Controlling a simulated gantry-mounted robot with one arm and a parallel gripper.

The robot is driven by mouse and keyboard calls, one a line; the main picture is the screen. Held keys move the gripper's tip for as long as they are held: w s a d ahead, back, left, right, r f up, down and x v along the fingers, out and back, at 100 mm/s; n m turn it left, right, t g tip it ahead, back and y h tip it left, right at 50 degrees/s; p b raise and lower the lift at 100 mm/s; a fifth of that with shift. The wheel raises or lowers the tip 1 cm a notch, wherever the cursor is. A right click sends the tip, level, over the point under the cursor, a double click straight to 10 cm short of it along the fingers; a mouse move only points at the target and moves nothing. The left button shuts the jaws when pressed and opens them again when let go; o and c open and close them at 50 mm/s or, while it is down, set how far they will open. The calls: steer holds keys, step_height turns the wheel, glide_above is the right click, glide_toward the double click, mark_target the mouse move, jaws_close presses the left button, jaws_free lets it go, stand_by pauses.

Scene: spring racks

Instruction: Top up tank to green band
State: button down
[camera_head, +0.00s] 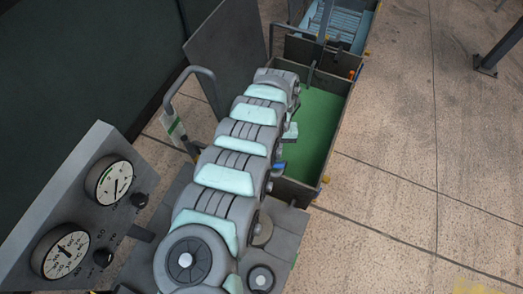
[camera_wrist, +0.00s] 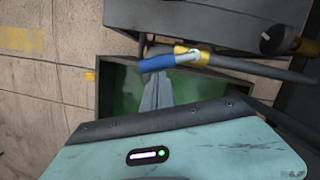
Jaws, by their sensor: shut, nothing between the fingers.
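An open dark-walled tank (camera_head: 296,192) with a flat green surface inside lies beyond my arm in the head view. It also shows in the wrist view (camera_wrist: 103,90), below my gripper. My gripper (camera_wrist: 156,82) is shut and empty, its grey fingers together over the tank opening, close to a valve. The valve has a blue lever (camera_wrist: 157,64) and a yellow-and-silver body (camera_wrist: 187,55) on a dark pipe. A bit of blue (camera_head: 280,166) shows beside my arm in the head view. I cannot tell whether the fingers touch the lever. No green band is clear inside the tank.
A panel at left carries two round gauges, an upper one (camera_head: 109,183) with a green arc and a lower one (camera_head: 62,254). A bent grey pipe (camera_head: 190,72) with a tag stands left of my arm. Another bin (camera_head: 335,22) lies beyond.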

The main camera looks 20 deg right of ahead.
steer(key=shift+s, duration=0.35)
steer(key=shift+d, duration=0.1)
stand_by(0.3)
steer(key=w+d+r+b, duration=0.2)
steer(key=w+r+b, duration=0.3)
steer(key=r, duration=0.5)
steer(key=shift+w+d+r, duration=0.2)
steer(key=shift+w+r, duration=0.05)
steer(key=shift+w, duration=0.1)
steer(key=c, duration=2.2)
jaws_free()
stand_by(1.0)
